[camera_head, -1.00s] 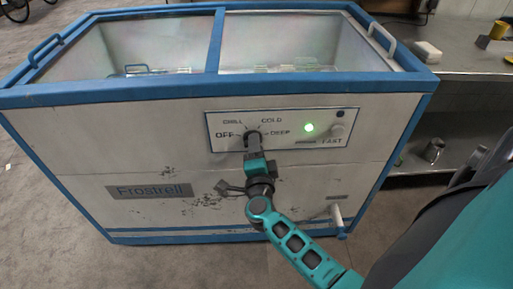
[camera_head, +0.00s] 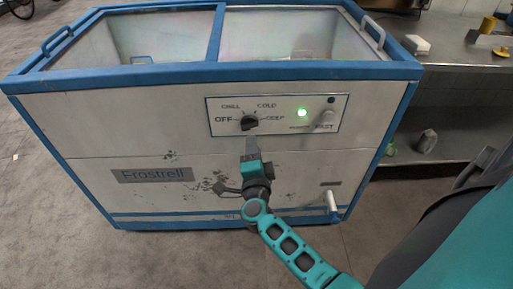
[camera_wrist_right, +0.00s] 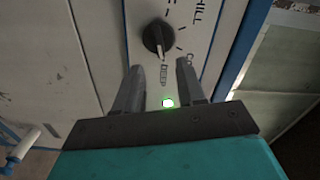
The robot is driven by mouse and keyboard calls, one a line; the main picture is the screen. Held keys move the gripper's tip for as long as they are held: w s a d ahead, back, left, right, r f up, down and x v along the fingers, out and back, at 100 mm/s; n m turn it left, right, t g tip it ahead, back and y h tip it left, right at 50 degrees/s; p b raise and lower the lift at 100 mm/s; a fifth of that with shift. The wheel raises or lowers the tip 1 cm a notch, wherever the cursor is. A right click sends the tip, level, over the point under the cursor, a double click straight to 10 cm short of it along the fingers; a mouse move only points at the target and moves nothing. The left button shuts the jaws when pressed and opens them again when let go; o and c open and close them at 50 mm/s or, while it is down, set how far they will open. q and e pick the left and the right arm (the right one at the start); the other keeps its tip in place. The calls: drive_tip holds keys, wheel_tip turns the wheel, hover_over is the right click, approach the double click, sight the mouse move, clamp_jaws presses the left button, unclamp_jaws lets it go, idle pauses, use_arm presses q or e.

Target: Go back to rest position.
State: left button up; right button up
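The dark round knob (camera_head: 250,122) sits on the white control panel (camera_head: 290,101) of the blue-edged chest freezer (camera_head: 90,140). In the right wrist view the knob (camera_wrist_right: 158,38) shows a light mark that points toward the DEEP label. My right gripper (camera_head: 251,147) is just below the knob in the head view. In the right wrist view its two fingers (camera_wrist_right: 158,88) are apart, with nothing between them and the knob beyond their tips. A green light (camera_head: 302,113) glows on the panel. My left gripper is in neither view.
A metal counter (camera_head: 455,60) with a white block (camera_head: 416,44) and small yellow items stands to the right. A lower shelf (camera_head: 450,146) holds a small grey object. A small handle or spout (camera_head: 331,201) sticks out low on the freezer front. Grey floor lies around.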

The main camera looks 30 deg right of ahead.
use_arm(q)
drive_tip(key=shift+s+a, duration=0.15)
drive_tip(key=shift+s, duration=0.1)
use_arm(e)
drive_tip(key=shift+s+a, duration=0.15)
drive_tip(key=shift+s, duration=0.1)
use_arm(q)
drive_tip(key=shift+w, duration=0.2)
